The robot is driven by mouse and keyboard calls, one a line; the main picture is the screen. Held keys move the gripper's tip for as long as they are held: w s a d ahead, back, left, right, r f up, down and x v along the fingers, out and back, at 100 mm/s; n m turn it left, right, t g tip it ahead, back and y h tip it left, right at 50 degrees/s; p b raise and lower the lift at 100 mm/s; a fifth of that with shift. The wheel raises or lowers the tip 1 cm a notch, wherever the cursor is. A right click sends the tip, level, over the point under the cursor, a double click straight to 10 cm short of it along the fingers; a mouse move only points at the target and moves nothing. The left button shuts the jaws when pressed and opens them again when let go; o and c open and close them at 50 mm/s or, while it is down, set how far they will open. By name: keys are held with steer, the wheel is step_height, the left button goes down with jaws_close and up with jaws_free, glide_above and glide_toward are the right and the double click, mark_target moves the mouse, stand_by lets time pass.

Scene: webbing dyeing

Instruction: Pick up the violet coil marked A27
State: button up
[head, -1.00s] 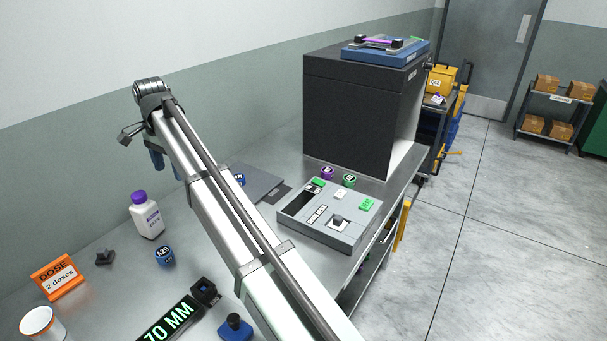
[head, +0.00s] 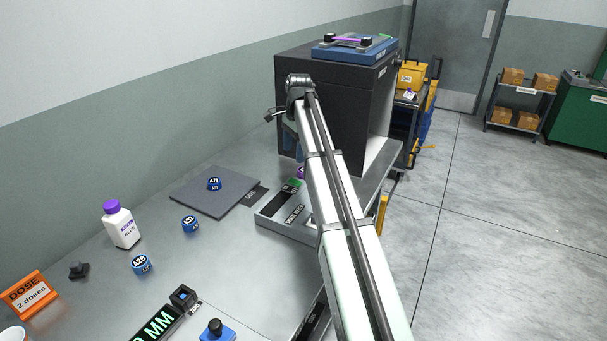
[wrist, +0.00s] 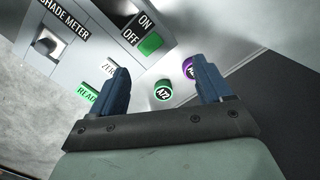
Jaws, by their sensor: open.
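A small violet coil (head: 301,172) stands on the bench between the shade meter and the dark box. My gripper (wrist: 160,74) is open and empty, above the coils. In the head view my gripper (head: 291,145) is in front of the dark box, partly behind my arm.
The grey shade meter (head: 274,219) lies close to the coils. The tall dark box (head: 355,110) rises just behind them. Blue coils (head: 214,184) (head: 190,224) (head: 141,264) and a violet-capped bottle (head: 121,228) are at the left.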

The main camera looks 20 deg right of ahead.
steer(key=d+f+m, duration=0.2)
steer(key=d+m, duration=0.1)
steer(key=d, duration=0.6)
steer(key=w+a+f+m+t, duration=0.1)
steer(key=w+f+m, duration=0.1)
steer(key=f+m, duration=0.1)
steer(key=w+a+f+m+t+y, duration=0.1)
steer(key=w+f+m, duration=0.2)
steer(key=f+m, duration=0.1)
steer(key=w+a+f+m+t, duration=0.1)
steer(key=w+f+m, duration=0.1)
steer(key=f+m, duration=0.2)
steer(key=shift+w+a+f+t, duration=0.15)
steer(key=shift+w+f+t, duration=0.15)
steer(key=shift+w+f, duration=0.15)
steer(key=c, duration=1.1)
steer(key=shift+r, duration=0.1)
